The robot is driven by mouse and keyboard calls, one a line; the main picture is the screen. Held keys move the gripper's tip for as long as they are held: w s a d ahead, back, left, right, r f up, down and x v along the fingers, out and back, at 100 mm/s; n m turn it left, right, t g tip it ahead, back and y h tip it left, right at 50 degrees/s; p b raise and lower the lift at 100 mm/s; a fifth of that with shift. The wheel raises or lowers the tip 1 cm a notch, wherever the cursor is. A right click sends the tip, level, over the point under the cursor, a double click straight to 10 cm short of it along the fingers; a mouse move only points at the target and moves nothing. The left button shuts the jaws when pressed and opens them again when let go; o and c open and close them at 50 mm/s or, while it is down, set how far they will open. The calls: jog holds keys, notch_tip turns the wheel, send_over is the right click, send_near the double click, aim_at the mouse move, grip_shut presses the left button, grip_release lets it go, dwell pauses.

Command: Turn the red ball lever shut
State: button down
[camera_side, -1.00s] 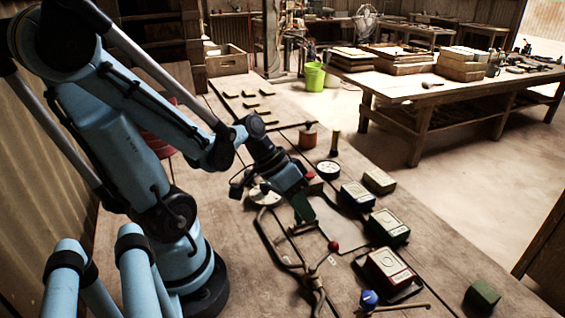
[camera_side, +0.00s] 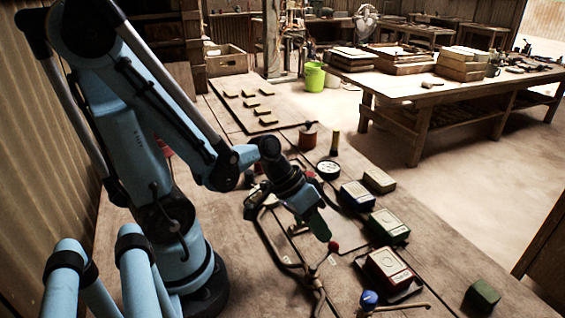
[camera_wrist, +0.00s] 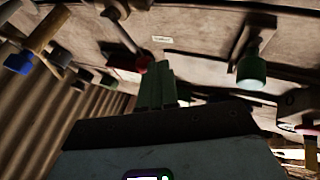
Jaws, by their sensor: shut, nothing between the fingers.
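The red ball (camera_side: 333,246) is the knob of a lever on the bench, just beyond my fingertips in the side view. In the wrist view the red ball (camera_wrist: 145,62) is close beside the fingertips, with its thin rod running to the upper left. My gripper (camera_side: 324,237) has green fingers pointing down toward the ball; the fingers also show in the wrist view (camera_wrist: 161,72). They are shut and empty. I cannot tell whether they touch the ball. The dark pipe (camera_side: 290,265) carrying the lever runs along the bench, partly hidden behind my gripper.
A blue ball lever (camera_side: 369,299) stands nearer the front. Red (camera_side: 388,265) and green (camera_side: 389,226) boxes sit to the right, with a round gauge (camera_side: 328,169) behind. Bare bench lies between.

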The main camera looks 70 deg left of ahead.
jog(key=shift+w, duration=0.1)
jog(key=shift+w+d+m+g+h, duration=0.35)
jog(key=shift+m+g+h, duration=0.05)
jog(key=shift+m, duration=0.4)
jog(key=m, duration=0.1)
jog(key=w+d+m+g+h, duration=0.1)
jog(key=m, duration=0.1)
jog(key=shift+d, duration=0.25)
jog(key=a, duration=0.4)
jog(key=shift+w+r, duration=0.4)
jog(key=v, duration=1)
jog(key=d+n+t+y, duration=0.1)
jog(key=y, duration=0.1)
jog(key=w+d+n+t+y, duration=0.1)
jog(key=d+y, duration=0.1)
jog(key=w+d+n+t+y, duration=0.1)
jog(key=d+y, duration=0.1)
jog(key=shift+w+d+r+n+t, duration=0.2)
jog(key=shift+d+n+t, duration=0.1)
jog(key=shift+t, duration=0.1)
